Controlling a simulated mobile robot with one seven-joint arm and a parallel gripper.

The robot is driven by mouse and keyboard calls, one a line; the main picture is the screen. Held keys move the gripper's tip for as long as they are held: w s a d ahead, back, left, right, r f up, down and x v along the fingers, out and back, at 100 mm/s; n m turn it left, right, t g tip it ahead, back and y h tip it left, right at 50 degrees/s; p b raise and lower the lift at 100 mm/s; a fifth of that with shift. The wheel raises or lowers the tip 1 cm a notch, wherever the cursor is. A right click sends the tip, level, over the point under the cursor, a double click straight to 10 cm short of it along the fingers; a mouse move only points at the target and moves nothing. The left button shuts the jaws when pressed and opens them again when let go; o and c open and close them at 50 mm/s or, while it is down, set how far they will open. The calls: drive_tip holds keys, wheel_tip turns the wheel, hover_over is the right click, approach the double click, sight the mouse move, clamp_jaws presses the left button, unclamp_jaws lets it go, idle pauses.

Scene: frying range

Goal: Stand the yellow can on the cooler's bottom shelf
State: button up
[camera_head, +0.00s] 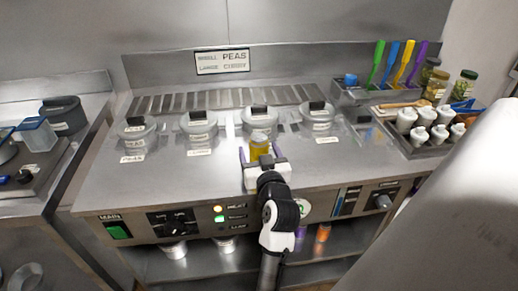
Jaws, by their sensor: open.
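The yellow can (259,143) stands upright on the steel counter in front of the row of lidded pots. My gripper (260,156) is open, with its purple-tipped fingers to the left and right of the can. The gripper body hides the can's lower part, and I cannot tell whether either finger touches it. No cooler can be made out for certain. An open shelf (203,262) lies below the counter front, and my arm hides part of it.
Several lidded pots (198,128) line the counter's back. A tray of white-capped bottles (415,145), jars (437,85) and colourful utensils (390,65) crowd the right. Metal cans (174,250) and an orange item (322,233) are underneath. The counter's front left is clear.

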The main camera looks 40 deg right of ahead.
drive_tip(key=shift+w+d, duration=0.1)
drive_tip(key=shift+w, duration=0.15)
drive_tip(key=c, duration=1.1)
drive_tip(key=shift+c, duration=1.2)
drive_tip(key=shift+r, duration=0.1)
